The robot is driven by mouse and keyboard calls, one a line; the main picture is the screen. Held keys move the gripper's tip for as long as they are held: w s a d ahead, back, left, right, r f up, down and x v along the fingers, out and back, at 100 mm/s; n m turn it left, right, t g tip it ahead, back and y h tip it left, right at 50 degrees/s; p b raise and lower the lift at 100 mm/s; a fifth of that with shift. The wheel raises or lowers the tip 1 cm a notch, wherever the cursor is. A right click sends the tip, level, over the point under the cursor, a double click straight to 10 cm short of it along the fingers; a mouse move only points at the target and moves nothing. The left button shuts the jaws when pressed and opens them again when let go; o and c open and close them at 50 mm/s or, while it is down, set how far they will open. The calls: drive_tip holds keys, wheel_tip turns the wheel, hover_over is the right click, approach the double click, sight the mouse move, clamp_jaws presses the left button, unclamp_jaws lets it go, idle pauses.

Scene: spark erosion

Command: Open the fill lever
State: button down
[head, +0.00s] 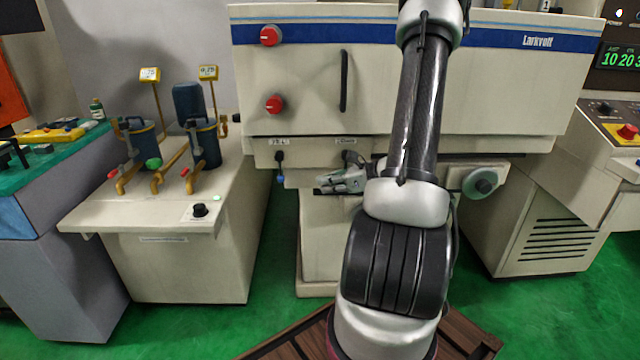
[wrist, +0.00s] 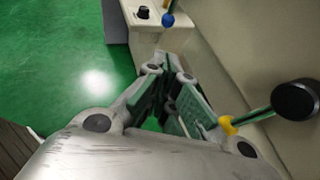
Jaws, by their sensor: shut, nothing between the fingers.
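Two small levers sit under the tank front in the head view, each below a label too blurred to read with certainty. The left lever (head: 280,164) hangs down and ends in a blue knob (head: 281,179); that blue knob also shows at the top of the wrist view (wrist: 168,20). The right lever's dark hub (head: 350,156) is just above my gripper. In the wrist view its black hub (wrist: 297,99) carries a rod with a yellow end (wrist: 228,125) beside the right finger. My gripper (head: 320,182) is shut and empty, pointing left, short of the blue knob.
The tank front (head: 300,80) bears red knobs and a black handle (head: 344,80) above my gripper. A cream bench (head: 140,215) with pumps and yellow pipes stands left. A handwheel (head: 481,183) is at right. Green floor (wrist: 60,65) lies open between bench and machine.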

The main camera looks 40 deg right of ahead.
sight(280, 167)
drive_tip(key=r+x, duration=0.1)
drive_tip(key=x, duration=1)
drive_tip(key=shift+w+a+r, duration=0.25)
drive_tip(key=shift+w+r, duration=0.1)
drive_tip(key=shift+w, duration=0.15)
drive_tip(key=shift+w+d, duration=0.1)
